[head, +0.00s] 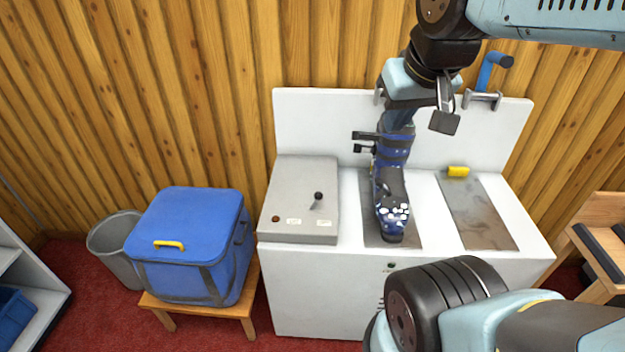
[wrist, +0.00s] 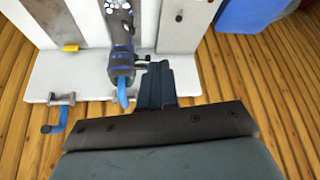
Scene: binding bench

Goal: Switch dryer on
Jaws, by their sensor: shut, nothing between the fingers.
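A grey control box (head: 299,205) sits on the left of the white bench. A black-knobbed lever (head: 318,196) stands up from its sloped top, with a small brown-orange button (head: 276,218) and two pale labels near it. No thing in view is plainly marked as a dryer. My gripper (head: 444,122) is shut and empty. It hangs above the back of the bench, right of a blue ski boot (head: 391,195) and well apart from the lever. In the wrist view my gripper's fingers (wrist: 155,84) show beside the boot; part of the control box (wrist: 185,22) shows beyond.
A blue-handled clamp (head: 490,75) is on the bench's back right. Left of the bench stand a blue cooler bag (head: 190,245) on a wooden stool and a grey bin (head: 115,248). The wood wall is close behind.

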